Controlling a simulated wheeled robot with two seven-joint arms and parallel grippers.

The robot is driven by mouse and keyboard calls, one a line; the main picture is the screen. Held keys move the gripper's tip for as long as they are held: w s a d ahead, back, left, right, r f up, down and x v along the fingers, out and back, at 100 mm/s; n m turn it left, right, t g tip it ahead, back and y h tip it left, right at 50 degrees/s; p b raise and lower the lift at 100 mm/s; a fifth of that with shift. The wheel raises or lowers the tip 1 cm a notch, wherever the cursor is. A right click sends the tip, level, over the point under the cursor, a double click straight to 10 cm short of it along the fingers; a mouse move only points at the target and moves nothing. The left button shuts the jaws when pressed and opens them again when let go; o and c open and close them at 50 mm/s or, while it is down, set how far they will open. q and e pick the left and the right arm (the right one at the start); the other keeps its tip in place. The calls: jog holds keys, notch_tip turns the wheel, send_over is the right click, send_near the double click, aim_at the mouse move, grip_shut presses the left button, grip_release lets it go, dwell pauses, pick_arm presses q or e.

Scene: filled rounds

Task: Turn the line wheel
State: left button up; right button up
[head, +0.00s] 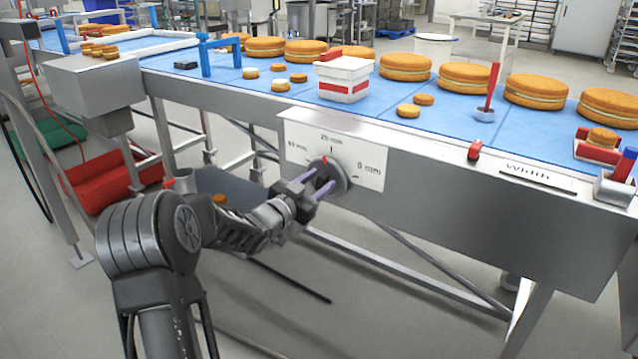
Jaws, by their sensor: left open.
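The line wheel (340,181) is a round grey knob with a red mark near its top left. It sits on a white dial plate (368,160) on the front of the steel conveyor frame. The plate reads "25 mm" at the top, "0 mm" at the right and a partly unclear label at the left. My left gripper (318,182) is at the wheel, its two purple-grey fingers open and pointing at the wheel's face, one above the other. I cannot tell whether the fingers touch it. My right gripper is not in view.
A blue conveyor belt (455,122) carries several large filled rounds and small discs. A white and red box (345,78) and a blue arch (222,55) stand on it. A red tab (475,149) is on the frame's front. A red crate (112,180) lies on the floor at left.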

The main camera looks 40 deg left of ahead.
pick_arm(q)
jog(key=shift+w, duration=0.25)
jog(key=shift+c, duration=0.2)
grip_shut()
dwell(0.3)
